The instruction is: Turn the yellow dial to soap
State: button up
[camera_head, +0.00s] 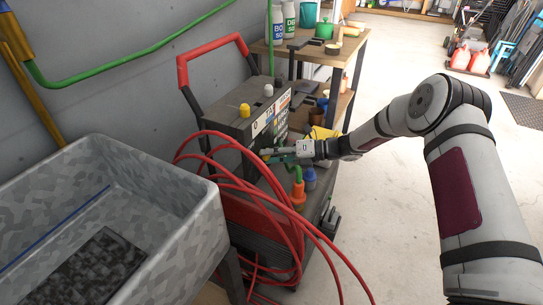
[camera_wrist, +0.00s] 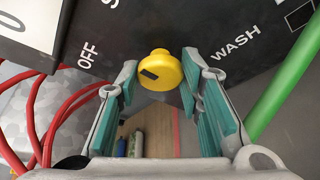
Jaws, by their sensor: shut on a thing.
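The yellow dial (camera_wrist: 162,70) sits on the dark panel (camera_wrist: 205,25) of the washer unit, between my gripper's fingertips in the wrist view. A black mark is on the dial's left side, the side toward the word OFF. WASH is printed to the right, and part of a letter, perhaps an S, shows at the top edge. My gripper (camera_wrist: 160,84) is shut on the dial, with a teal pad at each side. In the head view my gripper (camera_head: 267,156) is at the front of the grey unit (camera_head: 235,120); the dial is hidden there.
Red hoses (camera_head: 225,190) loop around the unit's front. A green hose (camera_wrist: 287,88) runs close to the right finger. A grey sink (camera_head: 160,180) stands at the left. A yellow knob (camera_head: 244,110) and a white knob (camera_head: 268,90) are on the unit's top. Floor at the right is open.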

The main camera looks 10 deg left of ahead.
jog(key=shift+w+m, duration=0.1)
jog(key=shift+m, duration=0.4)
jog(key=shift+g, duration=0.3)
jog(key=o, duration=1.2)
jog(key=shift+c, duration=0.2)
jog(key=shift+d, duration=0.1)
jog(key=v, duration=1.2)
jog(key=shift+f, duration=0.25)
